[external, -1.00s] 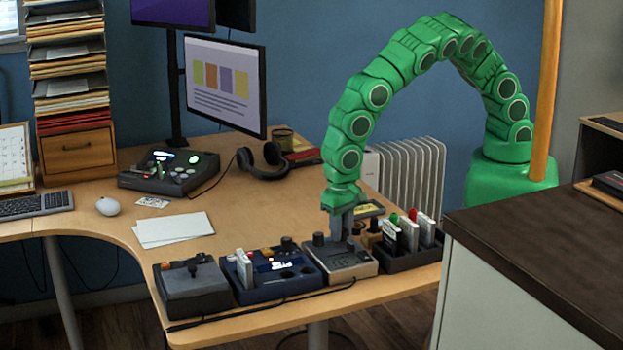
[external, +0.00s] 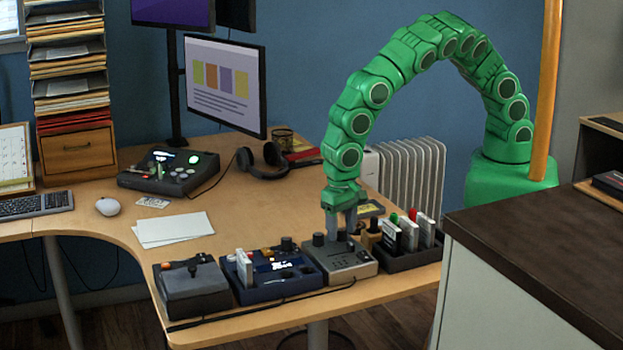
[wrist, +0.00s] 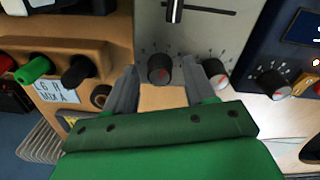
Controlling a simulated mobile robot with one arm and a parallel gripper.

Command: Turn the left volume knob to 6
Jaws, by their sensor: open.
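A grey box (external: 345,264) stands near the table's front edge with two dark round knobs on top. One knob (external: 342,236) is under my gripper (external: 343,226); the other knob (external: 318,239) is to its left. In the wrist view, my gripper (wrist: 162,82) is open. The first knob (wrist: 160,68) shows between its spread fingers, with a red mark toward its lower right. The other knob (wrist: 215,70) lies just beyond the right-hand finger and is partly hidden. The dial figures are too small to read, and I cannot tell which knob is the left volume knob.
A dark tray with cards (external: 408,258) stands right of the grey box. A blue device (external: 272,275) stands close on its left, then a dark joystick box (external: 192,289). A black cable runs along the table's front edge.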

